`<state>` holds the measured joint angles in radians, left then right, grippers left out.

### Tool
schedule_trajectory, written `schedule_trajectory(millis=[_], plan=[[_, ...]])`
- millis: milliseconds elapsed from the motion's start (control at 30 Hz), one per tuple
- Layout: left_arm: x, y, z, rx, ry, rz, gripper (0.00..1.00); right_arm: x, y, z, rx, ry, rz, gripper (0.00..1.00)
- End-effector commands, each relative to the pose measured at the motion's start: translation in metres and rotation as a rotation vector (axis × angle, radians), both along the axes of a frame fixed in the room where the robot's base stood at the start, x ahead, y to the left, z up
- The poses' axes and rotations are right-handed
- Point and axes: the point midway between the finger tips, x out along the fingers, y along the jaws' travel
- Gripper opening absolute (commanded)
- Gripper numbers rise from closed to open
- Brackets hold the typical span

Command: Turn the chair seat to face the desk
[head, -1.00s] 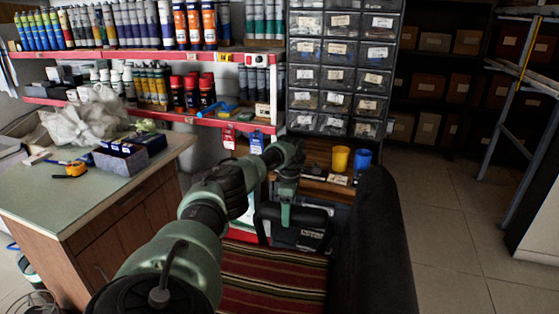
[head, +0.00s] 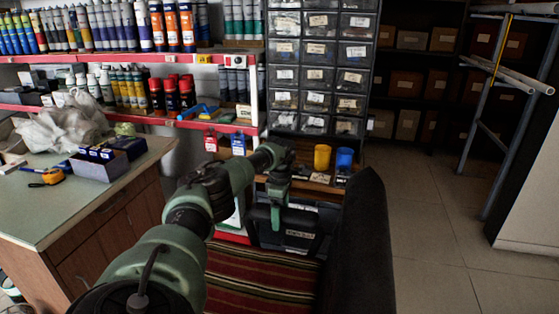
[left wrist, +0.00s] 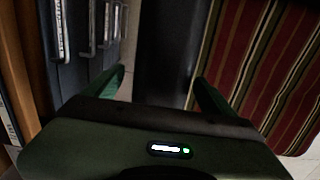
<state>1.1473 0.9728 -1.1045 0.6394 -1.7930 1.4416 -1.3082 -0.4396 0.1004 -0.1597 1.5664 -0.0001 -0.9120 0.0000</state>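The chair has a striped red seat (head: 258,280), a tall dark backrest (head: 362,245) at its right and a black armrest (head: 310,219) along its far side. With the backrest on the right, the seat's open front points left, roughly towards the desk (head: 95,205) with the green top. My left gripper (head: 278,215) reaches down at the armrest. In the left wrist view its fingers (left wrist: 160,85) are wide apart, with the dark bar of the armrest (left wrist: 165,45) between them. A gap shows beside the left finger; contact is unclear. My right gripper is not in view.
Shelves of tubes and bottles (head: 120,100) stand behind the desk. A drawer cabinet (head: 320,70) stands behind the chair, with yellow (head: 322,157) and blue cups (head: 344,159) in front of it. Open tiled floor (head: 425,230) lies to the right, before a ladder-like rack (head: 490,120).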

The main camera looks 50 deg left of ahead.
Motion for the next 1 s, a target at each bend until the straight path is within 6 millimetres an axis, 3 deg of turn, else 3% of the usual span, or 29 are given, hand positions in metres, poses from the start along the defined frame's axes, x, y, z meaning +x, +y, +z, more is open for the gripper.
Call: schedule_trajectory(millis=[333,733,1000], plan=[[-0.002,0.001,0.003,0.002,0.005,0.002,0.85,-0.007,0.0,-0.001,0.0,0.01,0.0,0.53],[0.0,0.0,0.065,0.001,0.002,0.0,0.85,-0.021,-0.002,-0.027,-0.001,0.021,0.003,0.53],[-0.001,0.0,0.077,0.001,0.005,0.0,0.85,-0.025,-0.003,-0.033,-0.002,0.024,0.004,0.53]])
